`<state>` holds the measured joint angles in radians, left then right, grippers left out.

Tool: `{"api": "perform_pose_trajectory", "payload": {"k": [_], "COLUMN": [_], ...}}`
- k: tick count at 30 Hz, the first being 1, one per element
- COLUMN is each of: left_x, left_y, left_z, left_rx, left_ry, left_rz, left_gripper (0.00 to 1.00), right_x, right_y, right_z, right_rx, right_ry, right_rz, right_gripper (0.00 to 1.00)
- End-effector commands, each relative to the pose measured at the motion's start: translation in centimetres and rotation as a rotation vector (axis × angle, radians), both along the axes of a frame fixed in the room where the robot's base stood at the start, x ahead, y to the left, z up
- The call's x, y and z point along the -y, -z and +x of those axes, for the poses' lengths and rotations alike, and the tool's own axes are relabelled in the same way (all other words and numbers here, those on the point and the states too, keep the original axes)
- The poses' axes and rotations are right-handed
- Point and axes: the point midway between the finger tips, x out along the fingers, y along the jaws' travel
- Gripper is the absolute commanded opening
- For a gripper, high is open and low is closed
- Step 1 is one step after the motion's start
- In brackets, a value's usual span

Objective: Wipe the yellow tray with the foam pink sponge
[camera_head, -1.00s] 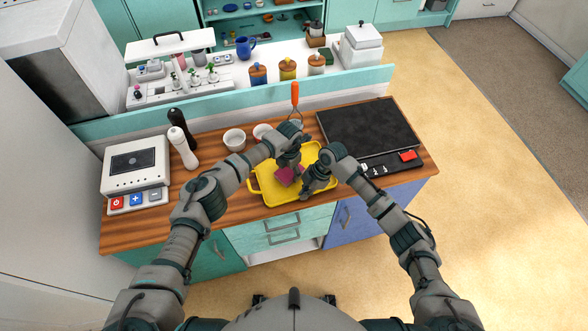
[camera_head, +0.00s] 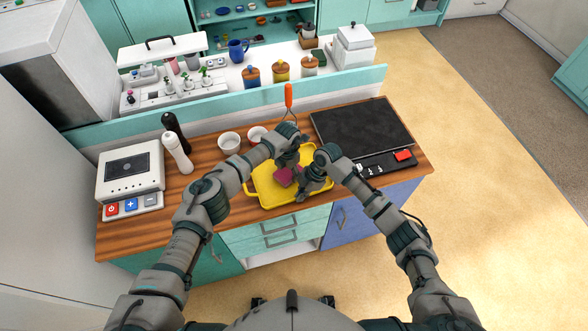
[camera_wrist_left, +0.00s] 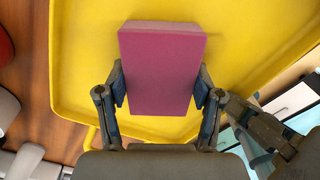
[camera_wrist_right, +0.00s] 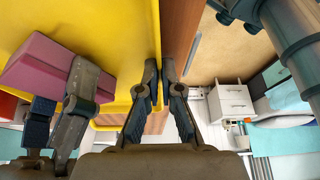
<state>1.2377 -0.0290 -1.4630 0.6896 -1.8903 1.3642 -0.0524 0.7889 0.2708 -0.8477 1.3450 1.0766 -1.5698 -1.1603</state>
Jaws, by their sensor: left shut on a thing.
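The yellow tray (camera_head: 272,197) lies on the wooden counter in the head view; its floor also fills much of the left wrist view (camera_wrist_left: 85,60). My left gripper (camera_wrist_left: 160,88) is shut on the pink sponge (camera_wrist_left: 160,60), with one finger on each side. The sponge (camera_head: 284,176) is over the tray floor; whether it touches the floor I cannot tell. My right gripper (camera_wrist_right: 159,66) is at the tray's right side, its fingertips close together with the tray's rim (camera_wrist_right: 155,30) between them. In the head view the arms cover part of the tray.
A black hob (camera_head: 360,128) lies right of the tray. White bowls (camera_head: 229,142) and an orange-handled utensil (camera_head: 288,96) are behind it. Two shakers (camera_head: 177,150) and a white appliance (camera_head: 131,172) stand at the left. A teal ledge (camera_head: 240,104) runs along the counter's back.

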Motion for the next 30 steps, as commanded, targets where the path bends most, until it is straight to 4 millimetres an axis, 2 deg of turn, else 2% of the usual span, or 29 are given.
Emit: {"api": "perform_pose_trajectory", "payload": {"k": [3, 10, 21, 30], "left_x": [-1.0, -1.1, 2.0, 2.4], "left_y": [0.2, 0.0, 0.0, 0.0], "left_z": [-0.3, -0.5, 0.6, 0.8], "left_rx": [-0.003, -0.004, -0.003, -0.002], "left_ry": [-0.001, -0.001, -0.002, 0.000], "left_rz": [0.004, 0.005, 0.003, 0.002], "left_gripper": [0.38, 0.38, 0.38, 0.38], "right_x": [0.1, 0.2, 0.1, 0.1], "right_y": [0.0, 0.0, 0.0, 0.0], "right_z": [0.1, 0.1, 0.0, 0.0], "right_rx": [0.001, 0.002, 0.001, 0.001], "right_ry": [0.001, 0.002, 0.000, 0.000], "right_rz": [-0.001, 0.000, 0.000, 0.001], "right_gripper": [0.00, 0.00, 0.00, 0.00]}}
